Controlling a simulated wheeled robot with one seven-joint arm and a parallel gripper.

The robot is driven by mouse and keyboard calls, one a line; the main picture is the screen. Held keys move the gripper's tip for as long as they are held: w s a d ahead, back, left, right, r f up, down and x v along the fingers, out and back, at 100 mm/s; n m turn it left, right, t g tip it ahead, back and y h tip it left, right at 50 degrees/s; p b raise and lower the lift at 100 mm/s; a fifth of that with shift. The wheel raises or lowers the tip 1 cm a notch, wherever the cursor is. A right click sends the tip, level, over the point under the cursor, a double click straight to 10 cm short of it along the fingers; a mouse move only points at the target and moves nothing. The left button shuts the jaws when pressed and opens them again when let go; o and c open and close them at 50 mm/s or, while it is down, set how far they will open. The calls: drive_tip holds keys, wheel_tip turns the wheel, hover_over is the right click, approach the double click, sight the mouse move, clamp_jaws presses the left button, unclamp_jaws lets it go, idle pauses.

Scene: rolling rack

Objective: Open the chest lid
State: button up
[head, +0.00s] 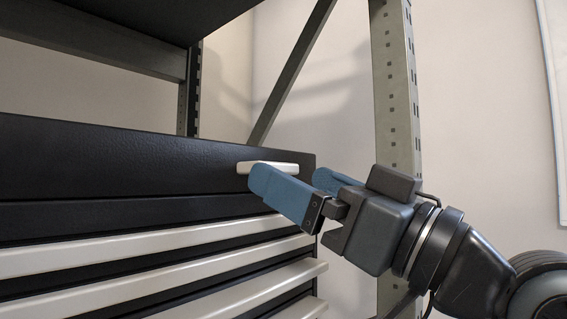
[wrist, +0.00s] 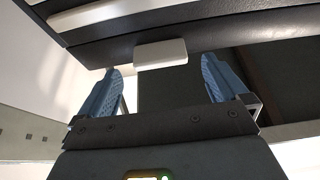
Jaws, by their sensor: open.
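The black chest (head: 120,165) fills the left of the head view. A short pale handle (head: 270,168) sits on its top front panel, near the right end; this panel appears to be the lid, and it looks closed. My gripper (head: 290,190) has blue fingers and is open just in front of this handle, with one finger overlapping it in the head view. In the wrist view the pale handle (wrist: 161,54) shows between and beyond the two fingertips of my gripper (wrist: 160,74). I see no contact with the handle. The fingers hide part of the chest front.
Long pale drawer pulls (head: 150,250) run across the chest below the handle. A grey perforated rack post (head: 396,90) stands close behind my arm on the right. A dark rack shelf (head: 130,15) hangs above the chest, with a gap between.

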drive_tip(key=shift+p+x, duration=0.35)
drive_tip(key=shift+x, duration=1.5)
drive_tip(key=shift+c, duration=0.5)
